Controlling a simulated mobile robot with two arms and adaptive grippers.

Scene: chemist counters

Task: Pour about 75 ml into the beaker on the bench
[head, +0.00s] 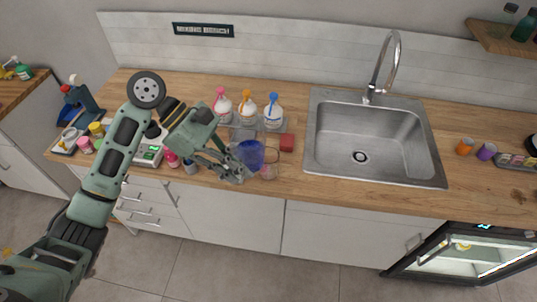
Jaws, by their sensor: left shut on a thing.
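My left gripper (238,168) reaches over the front of the wooden counter (285,185) and is shut on a blue vessel (251,154). The vessel is held near the front edge; its tilt and how full it is are too small to tell. A small clear glass vessel with a pinkish tint (268,172), possibly the beaker, shows just below and right of the blue vessel. I cannot tell whether the two touch, and no liquid level or stream can be made out. My right gripper is not in view.
Several wash bottles (247,106) with coloured caps stand behind. A red block (287,142) is to the right, before the steel sink (365,145). A balance (149,153) and coloured jars (97,130) stand left. Orange (465,146) and purple (487,151) cups are far right.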

